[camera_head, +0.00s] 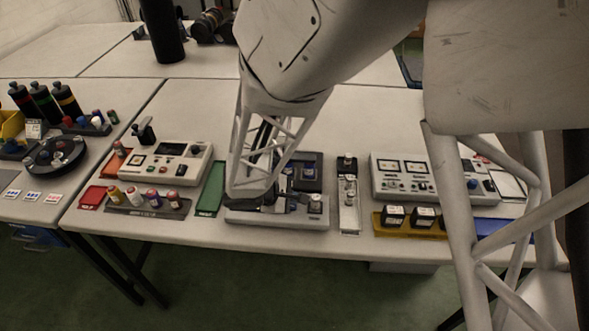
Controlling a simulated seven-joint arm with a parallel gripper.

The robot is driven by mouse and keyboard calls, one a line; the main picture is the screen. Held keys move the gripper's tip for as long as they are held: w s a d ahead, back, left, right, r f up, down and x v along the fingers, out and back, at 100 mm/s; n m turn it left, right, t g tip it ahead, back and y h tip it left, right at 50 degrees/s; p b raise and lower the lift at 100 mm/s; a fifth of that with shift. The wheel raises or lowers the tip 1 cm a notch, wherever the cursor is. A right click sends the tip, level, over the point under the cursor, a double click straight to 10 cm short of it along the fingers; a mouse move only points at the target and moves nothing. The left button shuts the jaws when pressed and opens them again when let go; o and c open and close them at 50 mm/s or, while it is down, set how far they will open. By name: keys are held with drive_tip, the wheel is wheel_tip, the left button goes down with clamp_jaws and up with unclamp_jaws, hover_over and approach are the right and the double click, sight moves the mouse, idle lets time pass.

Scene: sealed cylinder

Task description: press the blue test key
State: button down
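Two grey control panels stand on the table. The left panel (195,152) has a dark display and several small coloured buttons. The right panel (383,168) has small screens, knobs and a round blue part (474,187) near its right end. The keys are too small for me to tell which one is the blue test key. My gripper (262,203) is low over the left part of a grey fixture (300,217) between the two panels. My own arm hides most of it, and its fingers cannot be made out clearly.
A green tray (212,190) lies left of the fixture and a narrow pale rack (349,210) right of it. Coloured vials (153,198) stand before the left panel. The table behind the panels is mostly clear.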

sight(293, 208)
drive_tip(key=shift+f, duration=0.75)
idle(1.2)
drive_tip(key=shift+r, duration=0.1)
idle(0.4)
drive_tip(key=shift+r, duration=0.75)
drive_tip(key=shift+r, duration=0.15)
drive_tip(key=shift+r, duration=2.25)
